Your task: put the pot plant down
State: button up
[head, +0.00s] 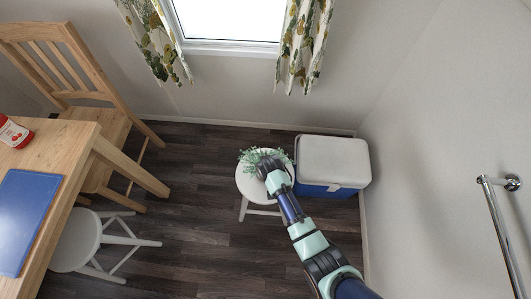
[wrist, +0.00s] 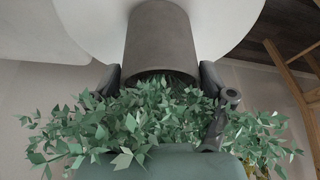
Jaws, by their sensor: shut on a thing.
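The pot plant is a grey pot (wrist: 158,38) with bushy green leaves (wrist: 125,118) in the wrist view. In the head view its leaves (head: 252,156) show over the far part of a round white stool (head: 250,189). My gripper (wrist: 160,78) has a finger on each side of the pot near its rim and is shut on it. In the head view my gripper (head: 267,165) hides the pot. The stool's white top (wrist: 235,18) lies at the pot's base in the wrist view. I cannot tell whether the base touches it.
A blue cool box (head: 333,162) with a white lid stands close right of the stool. A second white stool (head: 77,240), a wooden chair (head: 100,140) and a table (head: 62,150) are at the left. A metal rail (head: 503,225) is on the right wall.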

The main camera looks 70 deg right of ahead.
jog(key=o, duration=1.5)
jog(key=shift+f, duration=0.1)
jog(key=p+v, duration=0.4)
jog(key=v, duration=0.8)
